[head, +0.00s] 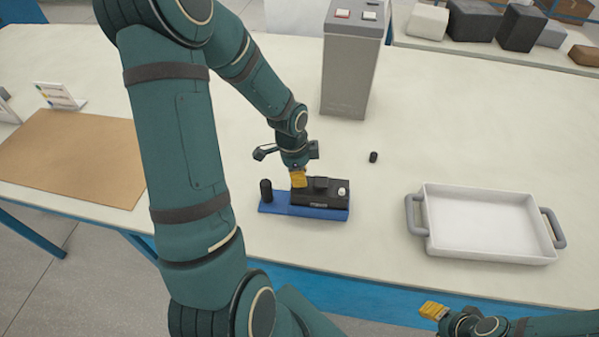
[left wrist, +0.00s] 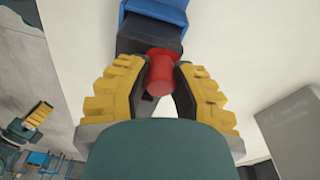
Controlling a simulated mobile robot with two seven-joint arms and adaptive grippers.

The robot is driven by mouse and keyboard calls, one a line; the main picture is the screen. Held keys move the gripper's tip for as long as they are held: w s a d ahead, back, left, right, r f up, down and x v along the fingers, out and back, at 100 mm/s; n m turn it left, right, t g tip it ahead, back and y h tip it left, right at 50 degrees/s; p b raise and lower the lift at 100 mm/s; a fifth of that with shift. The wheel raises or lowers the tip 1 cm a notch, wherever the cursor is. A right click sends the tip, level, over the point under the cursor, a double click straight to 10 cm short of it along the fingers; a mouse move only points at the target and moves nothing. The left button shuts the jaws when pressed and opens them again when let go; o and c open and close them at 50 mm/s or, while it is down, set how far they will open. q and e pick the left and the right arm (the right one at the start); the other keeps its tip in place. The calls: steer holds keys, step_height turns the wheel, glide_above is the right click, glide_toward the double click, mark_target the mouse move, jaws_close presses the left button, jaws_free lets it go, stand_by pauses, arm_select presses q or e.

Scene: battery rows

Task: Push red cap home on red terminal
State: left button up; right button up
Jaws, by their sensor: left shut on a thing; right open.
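A red cap (left wrist: 160,72) is between the fingertips of my left gripper (left wrist: 158,85) in the left wrist view. The gripper is shut on it, over the black battery (left wrist: 148,42). In the head view my left gripper (head: 298,180) is at the left end of the battery (head: 322,200), which sits on a blue base (head: 273,208). The red cap is hidden there. The red terminal cannot be made out, so I cannot tell whether the cap touches it. A pale terminal (head: 342,192) shows at the battery's right end. My right gripper (head: 433,311) is open, at the table's front edge.
A black cylinder (head: 266,190) stands at the base's left end. A small black cap (head: 373,157) is on the table. A white tray (head: 430,220) is at right, a grey box (head: 347,80) behind, a brown mat (head: 70,155) at left. Table between battery and tray is clear.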

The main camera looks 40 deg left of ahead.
stand_by(0.3)
arm_select(q)
steer(key=o, duration=1.4)
steer(key=shift+r, duration=0.1)
steer(key=shift+r+p, duration=3)
steer(key=shift+r, duration=0.35)
